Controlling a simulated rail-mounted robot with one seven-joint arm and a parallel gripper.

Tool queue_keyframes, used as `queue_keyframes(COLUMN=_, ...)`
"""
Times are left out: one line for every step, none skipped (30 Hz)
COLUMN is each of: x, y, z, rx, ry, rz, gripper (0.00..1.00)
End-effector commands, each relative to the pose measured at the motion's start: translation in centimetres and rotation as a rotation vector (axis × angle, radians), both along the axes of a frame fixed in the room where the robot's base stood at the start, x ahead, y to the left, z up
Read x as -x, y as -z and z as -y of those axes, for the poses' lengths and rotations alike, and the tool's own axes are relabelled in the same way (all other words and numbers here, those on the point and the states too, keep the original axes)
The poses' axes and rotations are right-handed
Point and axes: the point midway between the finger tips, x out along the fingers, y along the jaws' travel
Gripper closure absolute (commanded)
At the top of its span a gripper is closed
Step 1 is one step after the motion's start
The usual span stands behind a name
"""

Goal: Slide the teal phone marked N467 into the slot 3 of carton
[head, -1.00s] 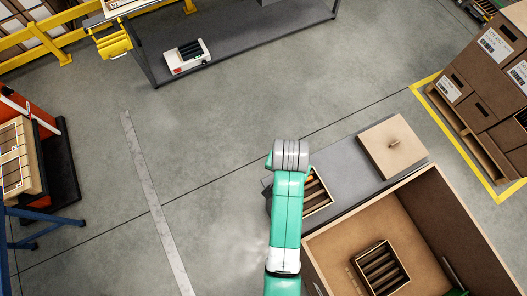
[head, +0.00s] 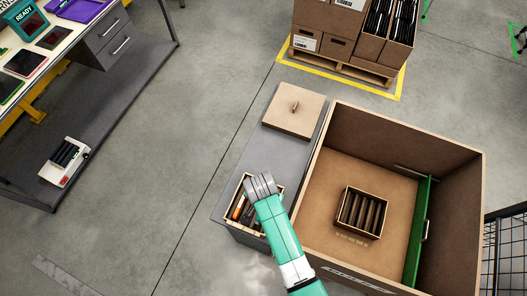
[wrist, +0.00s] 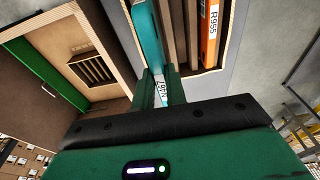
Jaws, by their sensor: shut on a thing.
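The teal phone marked N467 (wrist: 149,35) is in my gripper (wrist: 162,88) in the wrist view, with its label between the fingers. My gripper is shut on it. The phone lines up with the left end of a slotted carton (wrist: 228,45), beside its wall; I cannot tell how deep it sits. An orange phone marked R955 (wrist: 210,32) stands in a slot towards the carton's right side. In the head view the carton (head: 233,222) is on a grey surface, partly hidden under my wrist, and the fingers and teal phone are hidden.
A large open box (head: 325,165) stands right of the carton, holding a small slotted carton (head: 362,232) and a green panel (head: 422,235). A wooden lid with a knob (head: 295,112) lies farther back on the grey surface. Open floor lies left.

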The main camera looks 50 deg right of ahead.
Motion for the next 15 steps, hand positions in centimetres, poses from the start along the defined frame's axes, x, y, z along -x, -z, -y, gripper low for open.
queue_keyframes(x=0.0, y=0.6, z=0.0, rx=0.0, ry=0.0, rz=0.0, gripper=1.0)
queue_keyframes(x=0.0, y=0.8, z=0.0, rx=0.0, ry=0.0, rz=0.0, gripper=1.0)
queue_keyframes(x=0.0, y=1.0, z=0.0, rx=0.0, ry=-0.001, rz=0.001, gripper=1.0)
queue_keyframes(x=0.0, y=1.3, z=0.0, rx=0.0, ry=-0.001, rz=0.001, gripper=1.0)
queue_keyframes(x=0.0, y=1.5, z=0.0, rx=0.0, ry=-0.001, rz=0.001, gripper=1.0)
queue_keyframes(x=0.0, y=1.8, z=0.0, rx=0.001, ry=-0.001, rz=0.001, gripper=1.0)
queue_keyframes(x=0.0, y=2.0, z=0.0, rx=0.001, ry=-0.001, rz=0.001, gripper=1.0)
queue_keyframes(x=0.0, y=2.3, z=0.0, rx=0.001, ry=-0.001, rz=0.001, gripper=1.0)
queue_keyframes(x=0.0, y=2.6, z=0.0, rx=0.001, ry=-0.001, rz=0.001, gripper=1.0)
queue_keyframes(x=0.0, y=2.8, z=0.0, rx=0.001, ry=-0.002, rz=0.001, gripper=1.0)
queue_keyframes(x=0.0, y=3.0, z=0.0, rx=0.001, ry=-0.002, rz=0.001, gripper=1.0)
queue_keyframes(x=0.0, y=3.3, z=0.0, rx=0.001, ry=-0.002, rz=0.001, gripper=1.0)
queue_keyframes(x=0.0, y=3.4, z=0.0, rx=0.0, ry=-0.002, rz=0.001, gripper=1.0)
queue_keyframes(x=0.0, y=3.7, z=0.0, rx=0.0, ry=-0.002, rz=0.0, gripper=1.0)
queue_keyframes(x=0.0, y=4.0, z=0.0, rx=-0.001, ry=-0.002, rz=-0.001, gripper=1.0)
